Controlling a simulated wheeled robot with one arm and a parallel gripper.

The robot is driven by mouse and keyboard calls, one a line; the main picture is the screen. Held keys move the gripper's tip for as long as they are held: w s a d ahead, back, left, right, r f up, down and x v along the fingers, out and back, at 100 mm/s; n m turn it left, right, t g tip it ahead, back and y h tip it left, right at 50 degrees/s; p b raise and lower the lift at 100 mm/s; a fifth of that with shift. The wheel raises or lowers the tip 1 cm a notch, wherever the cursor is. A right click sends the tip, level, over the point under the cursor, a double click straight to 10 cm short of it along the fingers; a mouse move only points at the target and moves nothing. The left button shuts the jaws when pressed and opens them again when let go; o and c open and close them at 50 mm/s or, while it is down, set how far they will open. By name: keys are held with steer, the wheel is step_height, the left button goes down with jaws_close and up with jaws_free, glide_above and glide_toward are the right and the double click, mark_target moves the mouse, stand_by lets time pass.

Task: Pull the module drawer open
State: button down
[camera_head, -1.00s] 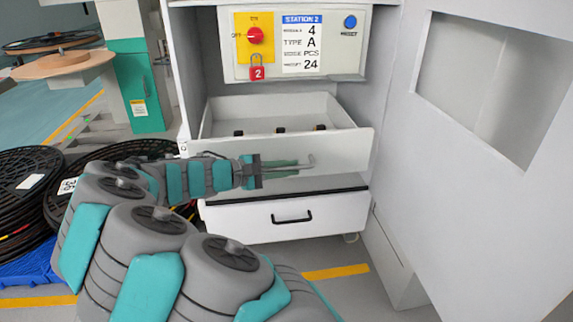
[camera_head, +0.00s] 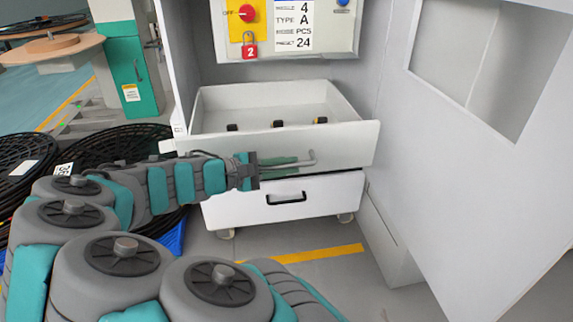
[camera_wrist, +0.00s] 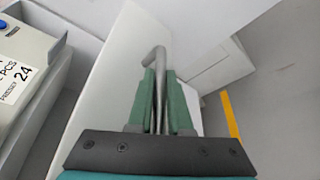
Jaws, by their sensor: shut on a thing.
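The module drawer (camera_head: 345,143) is the white upper drawer under the control panel. It stands well out, and I see into it from above. Three small dark and yellow pieces (camera_head: 278,124) lie inside near its front. My gripper (camera_head: 288,161) is at the drawer front, its green fingers closed on the bent metal handle (camera_head: 311,156). In the wrist view the fingers (camera_wrist: 158,88) sit on both sides of the handle rod (camera_wrist: 157,57), and its bent end sticks out past them. The white drawer front (camera_wrist: 112,65) lies close beside the fingers.
A lower white drawer (camera_head: 330,200) with a black handle is shut below. A red padlock (camera_head: 250,46) hangs on the panel (camera_head: 340,35). A large white panel with a window (camera_head: 450,150) stands to the right. Black cable reels (camera_head: 25,155) lie left. Floor shows in front.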

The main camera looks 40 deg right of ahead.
steer(key=c, duration=0.8)
jaws_free()
steer(key=shift+c, duration=0.2)
steer(key=v, duration=0.8)
steer(key=shift+s+d, duration=0.1)
